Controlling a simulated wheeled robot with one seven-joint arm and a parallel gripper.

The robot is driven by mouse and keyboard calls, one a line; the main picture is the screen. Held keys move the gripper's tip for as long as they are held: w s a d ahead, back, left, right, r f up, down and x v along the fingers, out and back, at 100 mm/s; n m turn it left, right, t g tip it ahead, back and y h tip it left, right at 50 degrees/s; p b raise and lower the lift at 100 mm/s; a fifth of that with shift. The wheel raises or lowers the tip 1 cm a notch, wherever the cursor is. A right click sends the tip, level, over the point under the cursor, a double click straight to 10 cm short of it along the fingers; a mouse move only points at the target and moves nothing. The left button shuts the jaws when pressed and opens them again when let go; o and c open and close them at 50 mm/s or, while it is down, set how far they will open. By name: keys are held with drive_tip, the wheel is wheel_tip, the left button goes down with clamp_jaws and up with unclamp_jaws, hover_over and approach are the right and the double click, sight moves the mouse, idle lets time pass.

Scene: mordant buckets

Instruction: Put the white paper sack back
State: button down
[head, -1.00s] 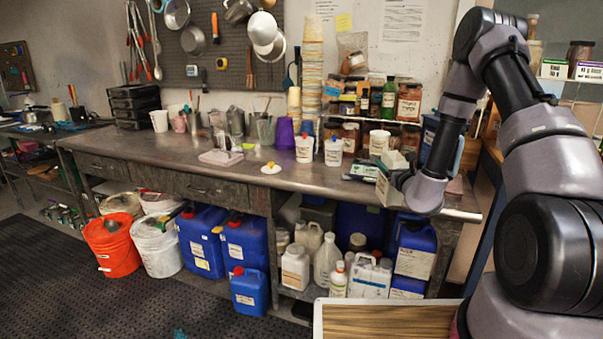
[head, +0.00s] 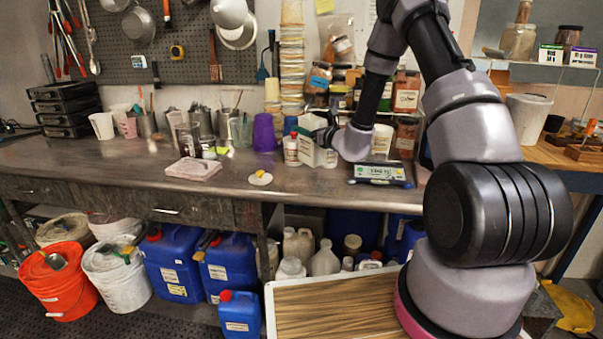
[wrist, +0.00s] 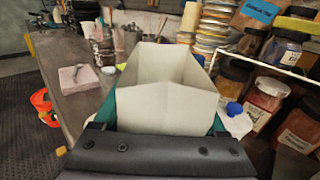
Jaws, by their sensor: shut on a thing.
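The white paper sack (head: 313,152) is upright in my gripper (head: 328,137), over the back of the steel bench, beside a small white bottle (head: 291,152) and left of the scale. In the wrist view the sack (wrist: 166,108) stands open-topped between the green fingers of my gripper (wrist: 160,122) and fills the middle. My gripper is shut on it. I cannot tell whether the sack's base touches the bench.
The scale (head: 380,173) lies on the bench (head: 225,195) to the right. Stacked cups (head: 291,60), a purple cup (head: 264,132) and jars (head: 406,92) stand behind. A white lid (head: 260,178) and a pale block (head: 193,169) lie left. The bench's front strip is mostly clear.

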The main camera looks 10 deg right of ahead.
sight(320, 159)
wheel_tip(320, 159, down, 9)
idle(0.4)
drive_tip(key=shift+f, duration=0.15)
unclamp_jaws()
drive_tip(key=v, duration=1.2)
drive_tip(key=shift+s, duration=0.1)
